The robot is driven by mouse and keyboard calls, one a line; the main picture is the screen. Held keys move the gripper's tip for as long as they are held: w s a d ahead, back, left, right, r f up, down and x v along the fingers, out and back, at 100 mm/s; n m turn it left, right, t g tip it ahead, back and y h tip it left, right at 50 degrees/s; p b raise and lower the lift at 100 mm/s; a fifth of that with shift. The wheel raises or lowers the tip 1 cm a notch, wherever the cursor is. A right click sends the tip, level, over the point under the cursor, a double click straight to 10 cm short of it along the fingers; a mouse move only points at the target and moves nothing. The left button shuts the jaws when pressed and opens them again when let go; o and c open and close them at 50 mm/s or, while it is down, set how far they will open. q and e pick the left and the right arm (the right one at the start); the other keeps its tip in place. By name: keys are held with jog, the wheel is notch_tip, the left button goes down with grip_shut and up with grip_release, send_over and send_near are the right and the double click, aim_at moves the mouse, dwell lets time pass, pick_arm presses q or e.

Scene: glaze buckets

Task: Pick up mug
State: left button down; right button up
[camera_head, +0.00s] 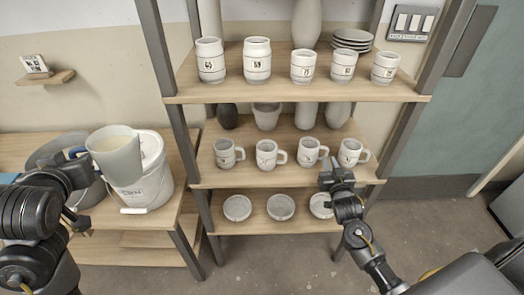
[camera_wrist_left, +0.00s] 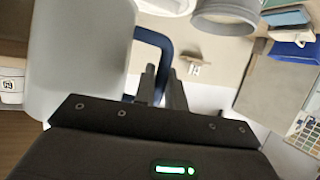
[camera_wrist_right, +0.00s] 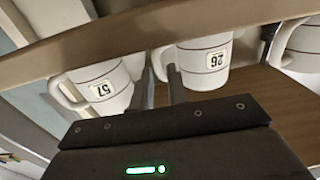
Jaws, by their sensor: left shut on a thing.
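Several white mugs with dark bands and label plates stand on the middle shelf, handles to the right in the head view. The third mug (camera_head: 308,153) seems to be mug 26 (camera_wrist_right: 205,62) in the right wrist view. Mug 57 (camera_wrist_right: 104,92) is beside it. My right gripper (camera_head: 335,178) is in front of the shelf edge; its fingers (camera_wrist_right: 162,86) are apart, near mug 26's handle. I cannot tell whether they touch it. My left gripper (camera_wrist_left: 163,84) is shut on the blue handle of a grey-white pitcher (camera_head: 117,158), raised beside a bucket.
Handleless cups (camera_head: 257,60) stand on the upper shelf, with plates (camera_head: 352,40). Shallow bowls (camera_head: 281,207) sit on the lower shelf. A white bucket (camera_head: 147,188) stands on the left bench (camera_head: 187,165). Shelf posts (camera_head: 185,140) flank the mugs. The floor at right is clear.

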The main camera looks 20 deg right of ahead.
aim_at(327, 155)
jog(key=x, duration=0.5)
jog(key=shift+s+d, duration=0.1)
jog(key=shift+d, duration=0.05)
grip_shut()
